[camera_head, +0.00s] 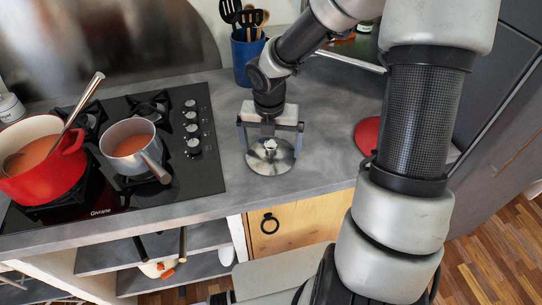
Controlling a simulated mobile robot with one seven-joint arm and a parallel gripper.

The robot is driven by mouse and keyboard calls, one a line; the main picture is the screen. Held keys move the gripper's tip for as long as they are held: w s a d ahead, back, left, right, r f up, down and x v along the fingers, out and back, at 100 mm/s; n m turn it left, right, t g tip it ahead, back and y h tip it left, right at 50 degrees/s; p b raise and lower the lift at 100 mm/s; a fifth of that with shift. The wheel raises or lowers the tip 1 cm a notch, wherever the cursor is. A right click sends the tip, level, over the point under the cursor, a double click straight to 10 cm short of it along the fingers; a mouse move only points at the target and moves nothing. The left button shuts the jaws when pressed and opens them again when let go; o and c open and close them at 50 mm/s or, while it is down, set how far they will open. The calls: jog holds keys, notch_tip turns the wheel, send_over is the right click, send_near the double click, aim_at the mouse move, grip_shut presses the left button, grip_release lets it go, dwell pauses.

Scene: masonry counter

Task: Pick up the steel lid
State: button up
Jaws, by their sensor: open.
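The steel lid (269,164) lies on the grey counter (225,110) to the right of the cooktop, near the counter's front edge. It is round and shiny, with a small knob (270,145) at its middle. My gripper (270,152) is directly above the lid, pointing down. Its jaws are open, with one finger on each side of the knob. I cannot tell whether the fingertips touch the lid's surface.
A black gas cooktop (205,165) on the left bears a red pot (50,185) with a ladle and a small saucepan (125,130). A blue utensil holder (243,60) stands behind my gripper. A red round item (367,135) is partly hidden by my arm.

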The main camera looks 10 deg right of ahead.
aim_at(271, 144)
jog(key=shift+r, duration=0.1)
jog(key=shift+c, duration=0.4)
jog(key=shift+s, duration=0.15)
jog(key=c, duration=1.4)
jog(key=shift+s, duration=0.1)
jog(key=shift+c, duration=0.5)
jog(key=shift+f, duration=0.2)
jog(key=shift+c, duration=0.5)
jog(key=shift+s, duration=0.1)
jog(key=shift+r, duration=0.3)
jog(key=shift+c, duration=0.8)
jog(key=shift+d+r+p, duration=0.1)
jog(key=shift+r+p, duration=0.25)
jog(key=shift+r, duration=0.2)
grip_shut()
jog(key=r+p, duration=0.1)
jog(key=r, duration=0.4)
jog(key=r+p, duration=0.1)
jog(key=r, duration=0.2)
jog(key=shift+w+r+p, duration=0.3)
jog(key=shift+r+p, duration=0.05)
